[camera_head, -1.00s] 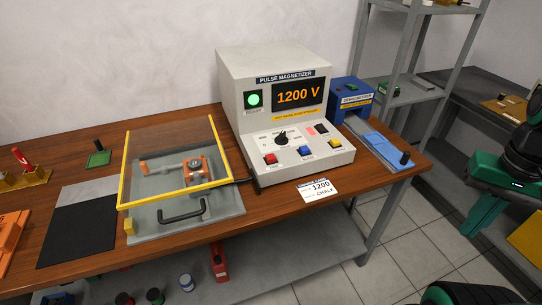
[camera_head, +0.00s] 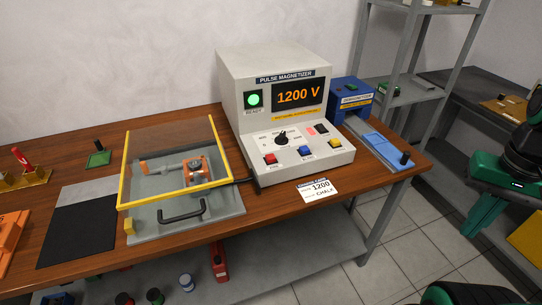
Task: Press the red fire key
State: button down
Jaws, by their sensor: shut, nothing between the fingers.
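The red fire key (camera_head: 270,158) is a square red button at the left of the sloped front panel of the grey pulse magnetizer (camera_head: 275,75). Nothing touches it. A blue key (camera_head: 304,151) and a yellow key (camera_head: 334,143) sit to its right, and a black dial (camera_head: 281,138) is above. The display (camera_head: 297,95) reads 1200 V, and the green ready lamp (camera_head: 254,100) is lit. Green and black parts of my arm show at the right edge. My gripper is not in view.
A clear guard with a yellow frame (camera_head: 122,170) covers an orange clamp fixture (camera_head: 198,170) left of the magnetizer. A card (camera_head: 318,190) reading 1200 lies in front. A blue demagnetizer (camera_head: 350,97) stands at the right. The floor to the right is clear.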

aim_at(270, 158)
jog(key=z, duration=1.45)
jog(key=k, duration=1)
jog(key=u, duration=1.45)
jog(key=i, duration=0.5)
